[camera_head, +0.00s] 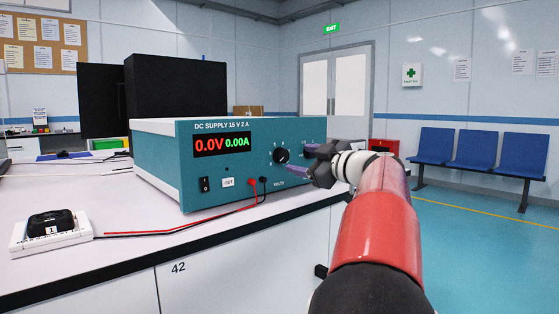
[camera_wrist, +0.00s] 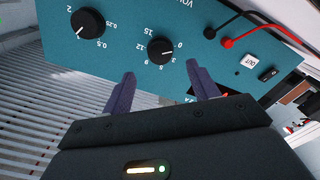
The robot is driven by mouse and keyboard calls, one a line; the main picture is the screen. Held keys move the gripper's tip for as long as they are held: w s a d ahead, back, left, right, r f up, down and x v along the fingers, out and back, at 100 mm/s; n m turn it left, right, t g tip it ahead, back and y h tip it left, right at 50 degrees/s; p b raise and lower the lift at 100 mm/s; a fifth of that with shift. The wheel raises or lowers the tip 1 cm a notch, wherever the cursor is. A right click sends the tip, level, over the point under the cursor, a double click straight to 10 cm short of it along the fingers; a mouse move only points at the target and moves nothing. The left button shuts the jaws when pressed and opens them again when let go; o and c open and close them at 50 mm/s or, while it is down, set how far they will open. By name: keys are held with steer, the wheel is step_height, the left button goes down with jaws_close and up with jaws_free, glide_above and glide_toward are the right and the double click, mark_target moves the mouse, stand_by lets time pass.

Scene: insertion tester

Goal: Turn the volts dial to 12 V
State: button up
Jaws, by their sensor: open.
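The teal DC supply (camera_head: 160,165) stands on the bench, its display (camera_head: 222,144) reading 0.0V and 0.00A. Its black volts dial (camera_head: 282,156) is on the front panel and also shows in the wrist view (camera_wrist: 160,49), upside down, with a small pale mark on the right side of the knob, near the 0. My gripper (camera_head: 301,160) is open in front of the panel. In the wrist view its purple fingertips (camera_wrist: 161,72) are apart, one to each side below the dial, and do not appear to touch it.
A second black dial (camera_wrist: 88,23) is beside the volts dial. Red and black leads (camera_head: 258,190) plug into the panel near a rocker switch (camera_head: 205,185) and OUT button (camera_head: 228,182). A black device on a white base (camera_head: 50,228) sits at the bench's front left.

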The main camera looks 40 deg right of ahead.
mark_target(284, 156)
steer(key=w, duration=0.4)
steer(key=w+p, duration=0.1)
steer(key=w, duration=0.1)
steer(key=shift+a, duration=0.25)
steer(key=shift+c, duration=0.4)
steer(key=c, duration=0.9)
